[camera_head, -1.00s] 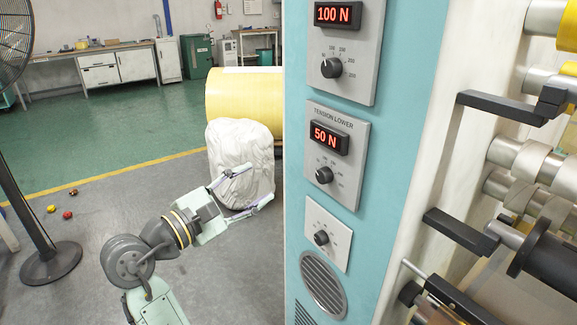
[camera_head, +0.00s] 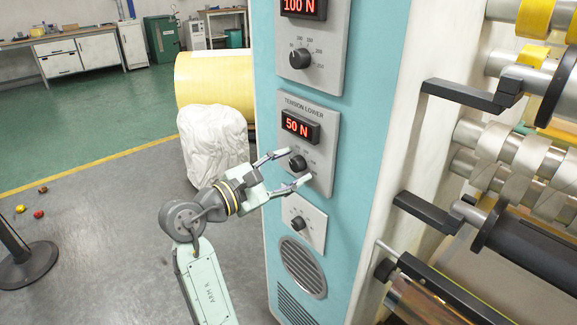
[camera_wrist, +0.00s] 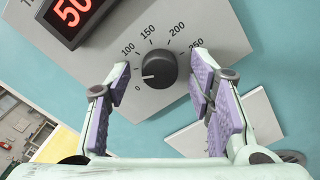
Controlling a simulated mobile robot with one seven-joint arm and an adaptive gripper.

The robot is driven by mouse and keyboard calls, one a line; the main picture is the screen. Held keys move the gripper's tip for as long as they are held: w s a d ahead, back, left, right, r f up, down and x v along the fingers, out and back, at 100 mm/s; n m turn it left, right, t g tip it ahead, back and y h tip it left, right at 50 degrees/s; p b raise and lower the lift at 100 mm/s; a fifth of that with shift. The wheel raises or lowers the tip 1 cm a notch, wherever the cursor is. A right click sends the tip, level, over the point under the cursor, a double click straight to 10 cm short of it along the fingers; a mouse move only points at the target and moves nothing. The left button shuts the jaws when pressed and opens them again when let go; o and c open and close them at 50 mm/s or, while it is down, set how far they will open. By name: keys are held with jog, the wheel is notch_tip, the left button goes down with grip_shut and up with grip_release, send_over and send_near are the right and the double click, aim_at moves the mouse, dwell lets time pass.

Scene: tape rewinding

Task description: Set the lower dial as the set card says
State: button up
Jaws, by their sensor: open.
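The lower dial is a black knob (camera_head: 297,162) on the grey TENSION LOWER panel (camera_head: 322,181), under a red display (camera_head: 297,126) reading 50 N. In the wrist view the knob (camera_wrist: 159,70) has its white pointer turned left, between the 0 and 100 marks. The mark there is hidden, seemingly by a finger. My gripper (camera_head: 298,166) is open, with its purple-padded fingers on either side of the knob. In the wrist view both fingers (camera_wrist: 162,72) stand clear of it, with gaps on both sides. I do not see a set card in these frames.
Above is another dial (camera_head: 300,58) with a 100 N display (camera_head: 302,7). Below is a small dial plate (camera_head: 304,222) and a round vent (camera_head: 303,267). Black brackets (camera_head: 430,212) and rollers stand to the right. A covered bundle (camera_head: 213,150) stands behind the arm.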

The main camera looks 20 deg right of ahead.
jog(key=shift+c, duration=0.3)
grip_shut()
dwell(0.4)
jog(key=shift+m, duration=0.4)
jog(key=m, duration=0.3)
jog(key=m+b, duration=0.1)
jog(key=m, duration=0.3)
jog(key=shift+f+m+b, duration=0.15)
jog(key=shift+m+b, duration=0.15)
jog(key=m+b, duration=0.1)
jog(key=m, duration=0.2)
jog(key=shift+b, duration=0.4)
jog(key=shift+m+b, duration=1)
jog(key=shift+m, duration=1.2)
